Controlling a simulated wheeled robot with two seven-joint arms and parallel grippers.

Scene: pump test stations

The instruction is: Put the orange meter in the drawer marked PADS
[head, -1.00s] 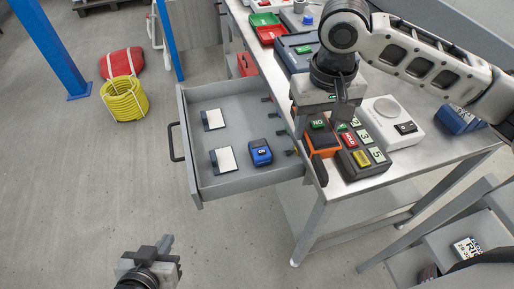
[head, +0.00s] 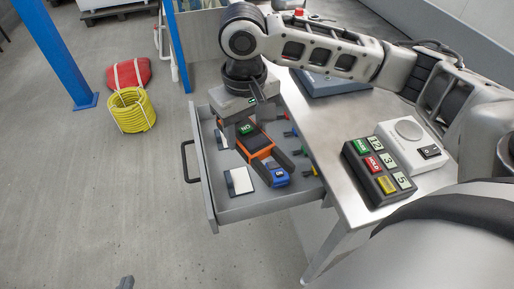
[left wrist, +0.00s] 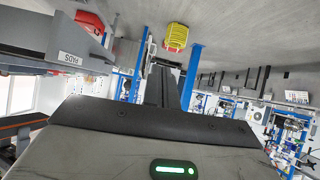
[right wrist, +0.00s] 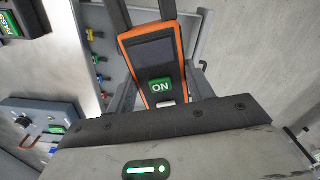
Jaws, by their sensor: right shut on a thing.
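The orange meter (head: 258,147), with a dark screen and a green ON label, is held over the open grey drawer (head: 262,208). My right gripper (head: 247,124) is shut on it; the right wrist view shows the meter (right wrist: 150,52) between its fingers. I cannot tell whether the meter touches the drawer floor. The left wrist view shows the PADS label on the drawer front (left wrist: 70,57). My left gripper (head: 125,283) barely shows at the bottom edge, away from the drawer; its fingers (left wrist: 165,85) look shut and empty in the left wrist view.
In the drawer are white pads (head: 239,181) and a small blue device (head: 280,176) close to the meter. Coloured clips (head: 291,133) line its table side.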

